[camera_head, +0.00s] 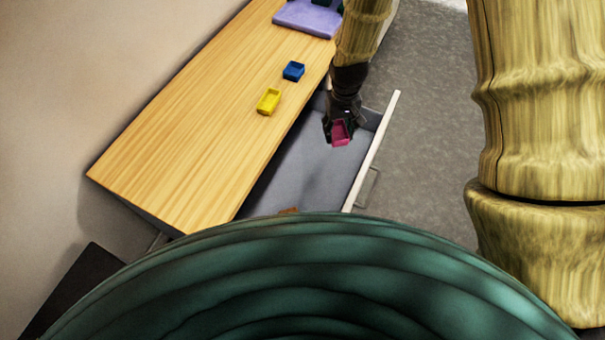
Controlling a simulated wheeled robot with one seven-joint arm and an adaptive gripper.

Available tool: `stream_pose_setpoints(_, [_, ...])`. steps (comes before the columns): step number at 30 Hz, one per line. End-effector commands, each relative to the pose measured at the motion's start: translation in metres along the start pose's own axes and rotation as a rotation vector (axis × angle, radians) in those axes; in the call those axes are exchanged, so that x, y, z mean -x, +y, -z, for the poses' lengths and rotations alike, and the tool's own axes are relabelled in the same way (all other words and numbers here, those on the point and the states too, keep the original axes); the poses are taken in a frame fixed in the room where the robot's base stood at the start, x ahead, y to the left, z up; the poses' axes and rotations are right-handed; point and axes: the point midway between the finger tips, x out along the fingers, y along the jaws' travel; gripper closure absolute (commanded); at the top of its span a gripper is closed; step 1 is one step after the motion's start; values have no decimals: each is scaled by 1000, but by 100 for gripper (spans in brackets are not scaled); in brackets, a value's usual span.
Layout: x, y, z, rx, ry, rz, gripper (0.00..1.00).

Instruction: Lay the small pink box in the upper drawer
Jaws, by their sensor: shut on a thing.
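The small pink box (341,133) is held between the fingers of my gripper (338,127), which is shut on it. My gripper points downward over the open drawer (305,165), near its far end. The box appears to be above the drawer's grey floor, inside the outline of its walls; the exact height is hard to tell. The drawer is pulled out from under the wooden top, with its pale front panel (372,150) and handle on the right. Whether it is the upper drawer cannot be told from this view.
A yellow box (268,101) and a blue box (293,71) stand on the wooden top (190,140). A purple thing (308,18) lies at its far end. A small brown thing (288,211) shows at the drawer's near end. Most of the drawer floor is clear.

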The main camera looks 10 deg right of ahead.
Motion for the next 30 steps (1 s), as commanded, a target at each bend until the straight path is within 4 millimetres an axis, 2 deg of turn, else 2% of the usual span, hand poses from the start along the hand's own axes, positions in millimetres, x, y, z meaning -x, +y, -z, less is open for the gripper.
stream_pose_setpoints(1, [-13, 0, 2, 27, 0, 2, 66])
stream_pose_setpoints(6, [-38, 1, 10, 167, -3, 8, 66])
stream_pose_setpoints(30, [-135, 8, 46, 859, 0, 16, 66])
